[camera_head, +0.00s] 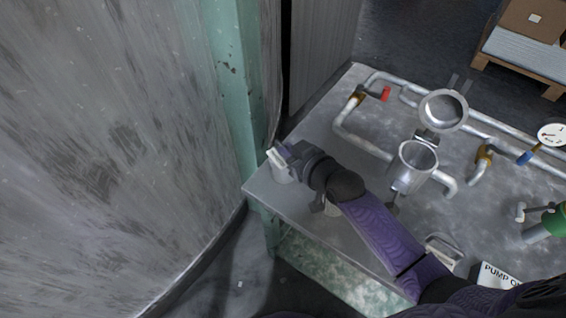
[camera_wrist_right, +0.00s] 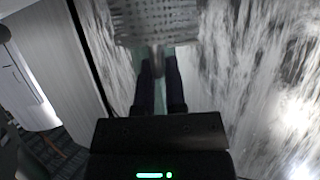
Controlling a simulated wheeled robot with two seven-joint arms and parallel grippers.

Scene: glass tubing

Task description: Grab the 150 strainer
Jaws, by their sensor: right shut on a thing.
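A perforated grey metal strainer (camera_wrist_right: 155,22) fills the top middle of the right wrist view, cut off by the frame edge. My right gripper (camera_wrist_right: 158,68) has its two dark fingers shut on a narrow part at its near side. In the head view the right gripper (camera_head: 288,158) is over the table's left corner. A pale grey piece, likely the strainer (camera_head: 280,172), shows at the fingers, partly hidden by them. No 150 marking is readable. My left gripper is not in view.
The metal table (camera_head: 330,130) carries an open cylindrical housing (camera_head: 414,160), a round open lid (camera_head: 443,110), pipes (camera_head: 362,143), a red handle (camera_head: 386,93) and a sign (camera_head: 496,277). A small pale object (camera_head: 331,209) is partly behind my arm. A green post (camera_head: 236,90) and a large grey wall (camera_head: 100,150) stand left.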

